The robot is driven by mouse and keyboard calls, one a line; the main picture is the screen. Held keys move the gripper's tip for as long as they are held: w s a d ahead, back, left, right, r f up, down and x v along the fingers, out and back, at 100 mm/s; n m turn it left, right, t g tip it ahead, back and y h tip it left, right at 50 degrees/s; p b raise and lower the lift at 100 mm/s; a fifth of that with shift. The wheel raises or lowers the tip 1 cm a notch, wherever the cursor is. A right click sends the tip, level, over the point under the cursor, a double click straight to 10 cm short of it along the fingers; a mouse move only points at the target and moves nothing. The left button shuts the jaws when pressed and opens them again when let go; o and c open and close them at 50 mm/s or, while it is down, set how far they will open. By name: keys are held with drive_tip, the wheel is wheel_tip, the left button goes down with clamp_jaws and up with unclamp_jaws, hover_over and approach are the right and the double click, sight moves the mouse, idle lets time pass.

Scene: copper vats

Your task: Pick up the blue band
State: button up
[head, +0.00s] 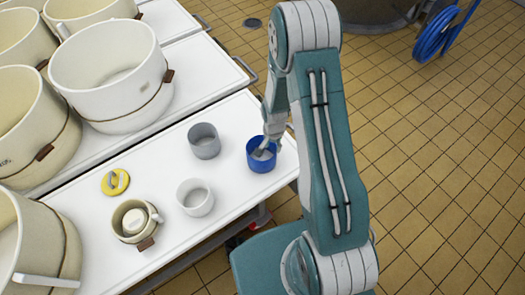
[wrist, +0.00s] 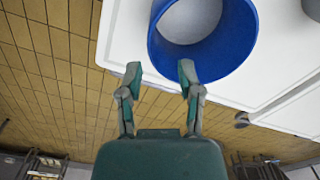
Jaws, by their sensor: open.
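The blue band (head: 260,165) is a short, wide, open ring standing on the white table near its right end. In the wrist view the band (wrist: 238,50) fills the top middle, cut off by the upper edge, with white showing through it. My gripper (head: 266,147) is at the band in the head view, its tips partly hidden against it. In the wrist view my gripper (wrist: 160,70) is open and empty. Its right fingertip overlaps the band's lower edge and its left fingertip is left of the band. I cannot tell whether they touch.
A grey cup (head: 204,141) and a white cup (head: 195,198) stand left of the band. A cream pot (head: 131,222) and a yellow disc (head: 115,182) are farther left. Large cream vats (head: 110,70) stand behind. The tiled floor (head: 440,150) is open to the right.

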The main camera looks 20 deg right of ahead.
wheel_tip(320, 180, down, 3)
hover_over(274, 167)
drive_tip(key=f, duration=0.5)
drive_tip(key=shift+w+d+f, duration=0.25)
drive_tip(key=shift+d+f, duration=0.05)
drive_tip(key=shift+a+f, duration=0.2)
drive_tip(key=shift+f, duration=0.1)
drive_tip(key=shift+a+f, duration=0.1)
drive_tip(key=shift+a, duration=0.15)
drive_tip(key=shift+d, duration=0.3)
clamp_jaws()
